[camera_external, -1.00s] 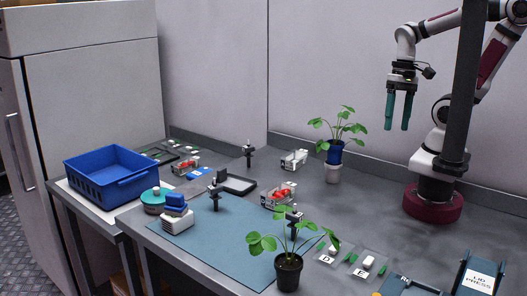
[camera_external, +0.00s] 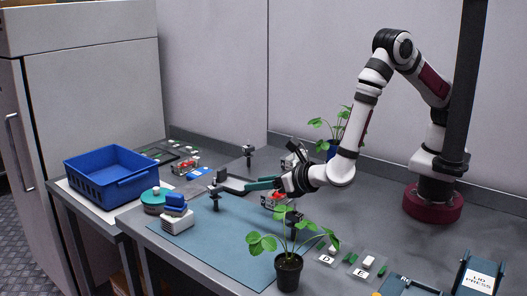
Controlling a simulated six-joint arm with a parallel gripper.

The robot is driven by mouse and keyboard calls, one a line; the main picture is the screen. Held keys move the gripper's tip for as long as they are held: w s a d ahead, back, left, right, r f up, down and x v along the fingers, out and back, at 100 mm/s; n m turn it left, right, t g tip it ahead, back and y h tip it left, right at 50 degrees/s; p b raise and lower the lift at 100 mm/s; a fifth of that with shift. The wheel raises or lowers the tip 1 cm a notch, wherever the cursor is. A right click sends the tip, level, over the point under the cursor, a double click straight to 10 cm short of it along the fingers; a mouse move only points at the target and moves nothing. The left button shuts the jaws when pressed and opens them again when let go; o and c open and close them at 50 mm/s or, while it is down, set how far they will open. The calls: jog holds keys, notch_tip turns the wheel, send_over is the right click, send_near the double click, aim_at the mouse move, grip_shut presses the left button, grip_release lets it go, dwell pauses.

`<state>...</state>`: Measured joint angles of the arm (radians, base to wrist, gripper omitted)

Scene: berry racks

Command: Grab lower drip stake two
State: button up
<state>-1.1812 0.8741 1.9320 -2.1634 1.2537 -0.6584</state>
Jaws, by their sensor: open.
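Several small dark posts stand on the bench, and I cannot tell by any label which is drip stake two. One dark post (camera_external: 215,199) stands upright on the left part of the blue mat. My gripper (camera_external: 235,186) lies level with its green fingers pointing left, their tips close to this post. The fingers are open; whether the post is between them is too small to tell. Another post (camera_external: 248,153) stands at the back, and one (camera_external: 293,222) stands behind the front plant.
A potted plant (camera_external: 288,270) stands at the front of the blue mat (camera_external: 215,240). A blue crate (camera_external: 112,182) is at the left. A stack of white and blue pieces (camera_external: 176,220) sits near the post. A second plant (camera_external: 318,123) is behind my arm.

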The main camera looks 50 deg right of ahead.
aim_at(219, 197)
jog(key=shift+n+y, duration=0.4)
jog(key=shift+n, duration=0.2)
jog(key=x, duration=0.5)
jog(key=a+f+x, duration=0.1)
jog(key=x, duration=0.4)
jog(key=s+a+x, duration=0.1)
jog(key=x, duration=0.4)
jog(key=shift+w+f, duration=0.3)
jog(key=shift+f, duration=0.15)
grip_shut()
